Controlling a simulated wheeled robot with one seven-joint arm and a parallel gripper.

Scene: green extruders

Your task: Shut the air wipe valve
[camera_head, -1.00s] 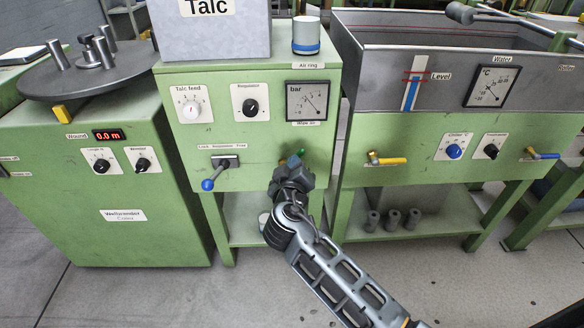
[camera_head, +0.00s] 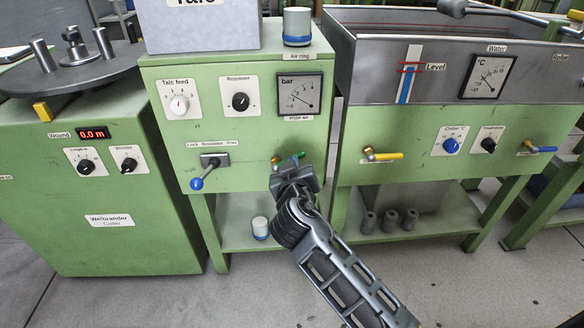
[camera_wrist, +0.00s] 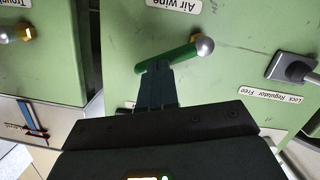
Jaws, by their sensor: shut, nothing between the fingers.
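The air wipe valve has a green lever (camera_wrist: 172,58) with a silver ball (camera_wrist: 205,46) at one end, seen in the wrist view below an "Air wipe" label (camera_wrist: 174,3) that appears upside down. The lever lies slantwise across the green panel. My gripper (camera_wrist: 157,70) is shut, with its fingertips at the lever's left part, touching it or just in front; I cannot tell which. In the head view, my gripper (camera_head: 294,172) is at the cabinet front below the pressure gauge. It hides most of the valve, and a bit of green lever (camera_head: 300,155) shows above it.
A blue-knobbed regulator lever (camera_head: 197,183) is left of my gripper. A yellow-handled valve (camera_head: 385,156) sits on the water tank's frame to the right. A white cup (camera_head: 260,228) stands on the shelf below. The grey floor in front is clear.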

